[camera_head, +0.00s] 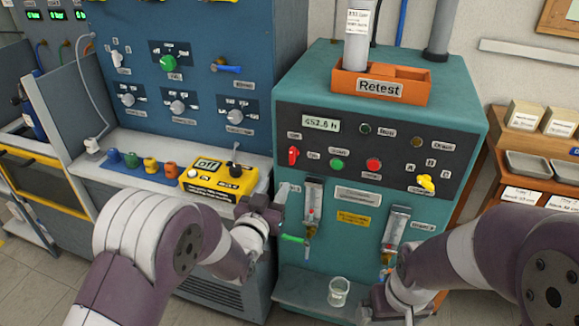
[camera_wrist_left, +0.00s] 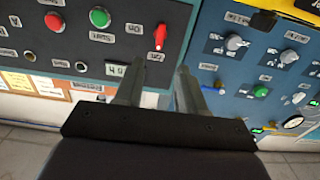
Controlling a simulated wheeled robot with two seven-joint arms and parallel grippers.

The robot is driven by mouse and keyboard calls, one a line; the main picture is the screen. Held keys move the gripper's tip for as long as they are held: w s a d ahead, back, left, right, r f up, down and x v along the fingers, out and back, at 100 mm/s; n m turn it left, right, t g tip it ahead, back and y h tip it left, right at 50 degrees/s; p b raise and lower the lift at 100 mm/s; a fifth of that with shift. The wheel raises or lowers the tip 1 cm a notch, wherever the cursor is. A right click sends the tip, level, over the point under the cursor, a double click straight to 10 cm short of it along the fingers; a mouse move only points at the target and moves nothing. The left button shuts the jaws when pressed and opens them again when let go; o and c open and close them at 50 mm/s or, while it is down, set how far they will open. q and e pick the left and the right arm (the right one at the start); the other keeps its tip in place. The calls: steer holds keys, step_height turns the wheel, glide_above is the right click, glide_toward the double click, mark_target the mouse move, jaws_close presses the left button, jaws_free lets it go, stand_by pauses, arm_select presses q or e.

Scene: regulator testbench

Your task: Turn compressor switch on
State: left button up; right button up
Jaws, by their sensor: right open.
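A red rotary switch (camera_head: 293,155) with off and on labels sits at the left of the dark panel on the teal bench (camera_head: 300,92). It also shows in the left wrist view (camera_wrist_left: 160,36). No label reading "compressor" is legible. My left gripper (camera_head: 282,201) is below the red switch, near the bench's left edge. In the left wrist view its two fingers (camera_wrist_left: 157,82) are spread, with nothing between them, and the switch lies beyond their tips. My right gripper (camera_head: 375,304) is open low in front of the bench, partly hidden by its arm.
The panel also holds a green button (camera_head: 337,164), a red button (camera_head: 374,165) and a yellow knob (camera_head: 426,183). Flow tubes (camera_head: 312,200) project below it. A glass beaker (camera_head: 339,291) stands on the lower shelf. A yellow meter (camera_head: 217,181) sits on the left ledge.

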mark_target(291, 156)
arm_select(q)
steer(key=x, duration=1.2)
steer(key=shift+w+d, duration=0.15)
steer(key=shift+w, duration=0.15)
jaws_close()
